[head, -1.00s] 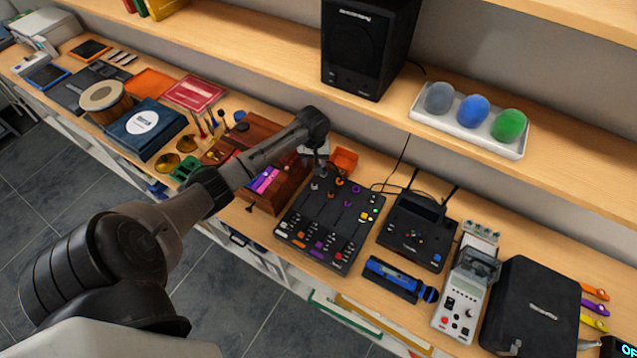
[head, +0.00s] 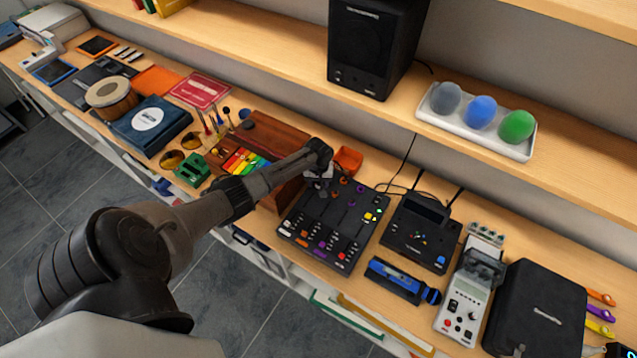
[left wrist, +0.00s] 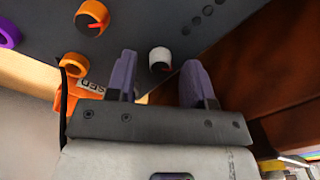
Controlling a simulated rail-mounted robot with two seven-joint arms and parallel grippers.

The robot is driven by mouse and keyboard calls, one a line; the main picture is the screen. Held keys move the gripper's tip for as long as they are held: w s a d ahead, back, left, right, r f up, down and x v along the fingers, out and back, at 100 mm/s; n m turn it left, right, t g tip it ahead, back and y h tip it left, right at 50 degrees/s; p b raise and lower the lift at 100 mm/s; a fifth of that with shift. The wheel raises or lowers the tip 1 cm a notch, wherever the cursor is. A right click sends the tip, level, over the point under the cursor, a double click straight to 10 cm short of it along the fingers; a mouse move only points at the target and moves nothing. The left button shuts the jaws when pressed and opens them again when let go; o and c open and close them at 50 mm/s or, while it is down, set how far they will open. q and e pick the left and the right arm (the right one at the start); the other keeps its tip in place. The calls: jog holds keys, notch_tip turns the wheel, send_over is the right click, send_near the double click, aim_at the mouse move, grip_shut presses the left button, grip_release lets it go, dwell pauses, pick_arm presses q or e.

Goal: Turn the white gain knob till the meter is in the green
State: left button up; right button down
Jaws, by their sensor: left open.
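The white gain knob (left wrist: 160,58), a short white cylinder with a dark face and a red mark, shows on the black mixer (left wrist: 130,30) in the left wrist view. My left gripper (left wrist: 155,80) is open, its two purple fingers pointing at the panel. The knob appears between the fingertips with gaps on both sides; I cannot tell how deep the fingers reach. In the head view my left gripper (head: 318,182) is over the far left corner of the mixer (head: 340,225), and hides the knob there. I cannot make out a meter or its green zone. My right gripper is not in view.
An orange knob (left wrist: 92,17) is left of the white one. An orange tray (head: 348,160) lies behind the mixer. A wooden box (head: 268,132) and a coloured xylophone (head: 243,162) are on the left. A black device with antennas (head: 420,235) stands close on the right.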

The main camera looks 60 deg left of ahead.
pick_arm(q)
jog(key=shift+f, duration=0.4)
jog(key=shift+c, duration=0.5)
grip_shut()
